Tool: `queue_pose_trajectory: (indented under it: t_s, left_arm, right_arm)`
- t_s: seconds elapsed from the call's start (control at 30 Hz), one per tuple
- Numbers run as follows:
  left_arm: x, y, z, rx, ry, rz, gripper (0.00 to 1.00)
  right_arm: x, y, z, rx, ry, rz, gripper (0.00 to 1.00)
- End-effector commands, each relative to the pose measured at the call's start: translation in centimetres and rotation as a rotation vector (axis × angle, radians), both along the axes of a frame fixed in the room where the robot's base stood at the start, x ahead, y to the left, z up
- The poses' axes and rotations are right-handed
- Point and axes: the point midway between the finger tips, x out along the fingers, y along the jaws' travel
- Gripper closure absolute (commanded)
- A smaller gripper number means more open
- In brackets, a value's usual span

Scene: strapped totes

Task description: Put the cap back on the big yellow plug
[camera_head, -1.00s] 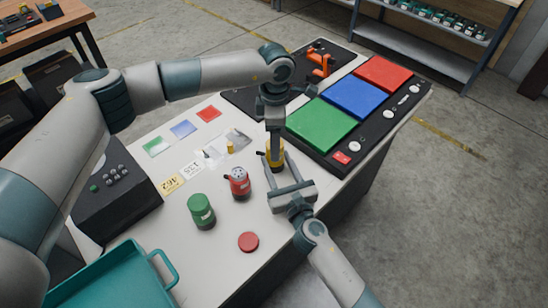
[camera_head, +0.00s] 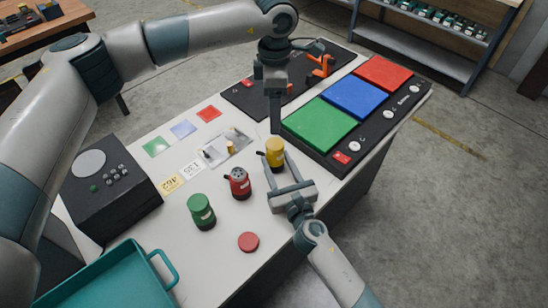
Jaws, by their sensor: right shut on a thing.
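The big yellow plug (camera_head: 275,160) stands upright on the white table, between the fingers of my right gripper (camera_head: 275,162), which is shut on it. A smooth yellow cap (camera_head: 275,145) sits on top of the plug and looks level; whether it is fully seated is too small to tell. My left gripper (camera_head: 276,130) points down just above the cap and looks apart from it. Its fingers show edge-on, so its opening is hidden.
A red plug (camera_head: 239,184) with an uncovered top, a green canister (camera_head: 201,212) and a loose red cap (camera_head: 248,242) stand nearby. Colored panels (camera_head: 320,125), a black box (camera_head: 110,190) and a teal tray (camera_head: 110,285) border the table.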

Motion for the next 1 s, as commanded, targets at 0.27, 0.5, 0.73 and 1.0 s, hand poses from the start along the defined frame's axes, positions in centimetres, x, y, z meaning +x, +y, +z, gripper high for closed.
queue_pose_trajectory:
  t_s: [0.27,0.5,0.73,1.0]
  left_arm:
    - [-0.05,-0.01,1.57,0.000,0.001,-0.001,0.37]
    - [-0.04,-0.02,1.57,0.000,0.001,-0.001,0.37]
    - [-0.03,-0.02,1.56,0.000,0.000,-0.001,0.37]
    - [-0.03,-0.02,1.50,0.000,0.000,-0.001,0.37]
  right_arm:
    - [-0.01,0.00,-0.02,0.000,0.000,0.000,1.00]
    - [-0.01,0.00,-0.01,0.000,0.000,0.000,0.54]
    - [-0.01,0.01,-0.01,0.000,0.000,0.000,0.35]
    - [-0.29,-0.10,-0.03,0.000,0.000,0.000,0.35]
